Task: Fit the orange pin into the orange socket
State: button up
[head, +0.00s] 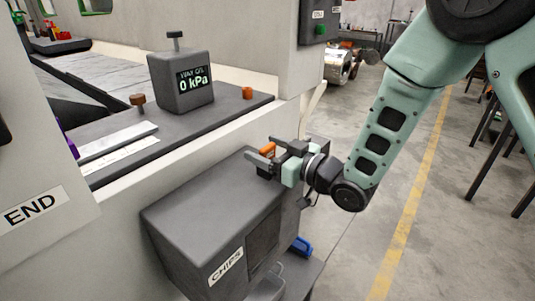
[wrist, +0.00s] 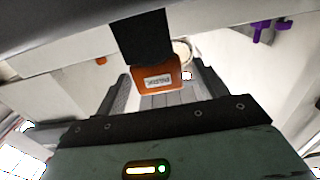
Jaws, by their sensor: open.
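My gripper (head: 265,150) is open above the far end of the grey CHIPS box, its fingers on either side of an orange block. In the wrist view the orange block (wrist: 154,77) carries a pale label and joins a black part above it. It sits between the finger tips, nearer the left finger; whether they touch is unclear. A small orange cylinder (head: 247,92) stands at the right end of the grey ledge; an orange spot in the wrist view (wrist: 101,61) may be it. I cannot tell for sure which orange thing is the pin and which the socket.
The grey CHIPS box (head: 190,205) juts out below my gripper. A dark gauge block (head: 183,85) reading 0 kPa and a brown knob (head: 138,100) stand on the ledge. A blue thing (head: 301,246) lies below right of the box.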

jog(key=c, duration=1.1)
